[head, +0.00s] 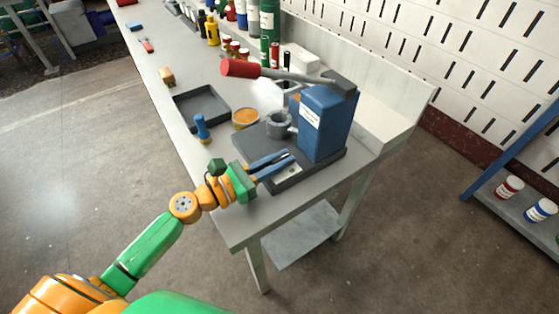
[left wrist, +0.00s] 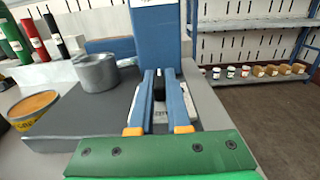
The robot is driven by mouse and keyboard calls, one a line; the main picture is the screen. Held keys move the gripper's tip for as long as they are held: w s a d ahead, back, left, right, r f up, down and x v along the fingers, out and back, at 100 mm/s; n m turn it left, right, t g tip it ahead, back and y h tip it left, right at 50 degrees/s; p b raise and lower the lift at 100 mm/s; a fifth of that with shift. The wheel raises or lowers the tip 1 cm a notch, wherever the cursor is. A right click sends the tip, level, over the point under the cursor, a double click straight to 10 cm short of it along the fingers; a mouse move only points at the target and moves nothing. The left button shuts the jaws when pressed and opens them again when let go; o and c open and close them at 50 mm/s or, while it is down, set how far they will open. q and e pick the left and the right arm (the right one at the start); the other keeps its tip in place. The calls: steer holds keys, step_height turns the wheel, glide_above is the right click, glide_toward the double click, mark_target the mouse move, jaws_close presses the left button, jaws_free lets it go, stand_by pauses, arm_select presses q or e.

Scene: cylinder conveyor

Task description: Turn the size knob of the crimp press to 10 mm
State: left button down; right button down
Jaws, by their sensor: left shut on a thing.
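The crimp press (head: 325,122) has a blue body, a dark base and a lever with a red grip (head: 240,68). Its blue column (left wrist: 155,40) stands straight ahead in the left wrist view. My left gripper (head: 288,158) reaches low over the front of the base, its blue fingers shut on a small dark piece (left wrist: 158,90), apparently the size knob. The fingers hide most of it. A pale scale plate (head: 288,174) shows beside the fingertips; its marks are too small to read. My right gripper is not in view.
A grey ring-shaped part (head: 279,124) sits on the press base. An orange-topped tin (head: 245,117), a dark tray (head: 203,104) and a blue-handled tool (head: 201,128) lie to the left. Bottles and cans (head: 268,30) stand at the back. The bench's front corner is clear.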

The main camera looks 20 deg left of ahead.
arm_select(q)
steer(key=c, duration=0.9)
jaws_free()
steer(key=b+v, duration=0.1)
steer(key=v, duration=0.5)
steer(key=shift+s+a+f+b, duration=0.15)
steer(key=shift+s+b, duration=0.1)
steer(key=shift+b, duration=0.05)
steer(key=shift+s+a, duration=0.15)
steer(key=shift+s, duration=0.05)
